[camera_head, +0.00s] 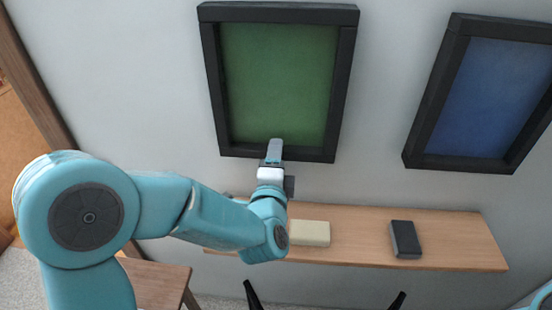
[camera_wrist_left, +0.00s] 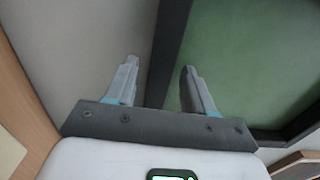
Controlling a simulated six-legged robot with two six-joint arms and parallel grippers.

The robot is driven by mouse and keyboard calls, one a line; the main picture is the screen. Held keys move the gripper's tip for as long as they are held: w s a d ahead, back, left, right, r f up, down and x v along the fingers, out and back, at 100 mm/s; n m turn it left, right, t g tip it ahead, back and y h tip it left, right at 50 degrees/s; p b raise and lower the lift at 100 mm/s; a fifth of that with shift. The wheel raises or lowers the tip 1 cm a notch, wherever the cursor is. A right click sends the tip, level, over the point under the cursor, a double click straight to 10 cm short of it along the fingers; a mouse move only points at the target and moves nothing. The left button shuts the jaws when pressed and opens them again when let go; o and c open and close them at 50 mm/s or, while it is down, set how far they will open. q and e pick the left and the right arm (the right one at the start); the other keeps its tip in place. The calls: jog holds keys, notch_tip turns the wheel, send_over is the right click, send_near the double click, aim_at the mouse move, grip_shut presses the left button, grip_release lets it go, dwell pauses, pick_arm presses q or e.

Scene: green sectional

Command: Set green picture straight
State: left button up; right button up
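The green picture (camera_head: 277,80) in a dark frame hangs on the wall in the head view and looks close to level. My left gripper (camera_head: 274,152) is in front of its lower bar, near the middle. In the left wrist view, the two fingers of my left gripper (camera_wrist_left: 160,88) stand apart, with a dark frame bar (camera_wrist_left: 165,60) between them in the picture. One finger is over the wall side and the other over the green side (camera_wrist_left: 245,60). I cannot tell whether either finger touches the frame. My right gripper is out of view.
A blue picture (camera_head: 492,100) in a dark frame hangs to the right. A wooden shelf (camera_head: 455,240) below holds a cream block (camera_head: 310,233) and a dark block (camera_head: 405,239). A brown wooden piece (camera_head: 158,283) stands at the lower left.

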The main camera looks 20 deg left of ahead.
pick_arm(q)
jog(key=shift+s, duration=0.1)
jog(key=b+v, duration=1)
jog(key=v, duration=0.6)
jog(key=shift+b, duration=0.3)
jog(key=shift+s+r, duration=0.1)
jog(key=shift+s, duration=0.05)
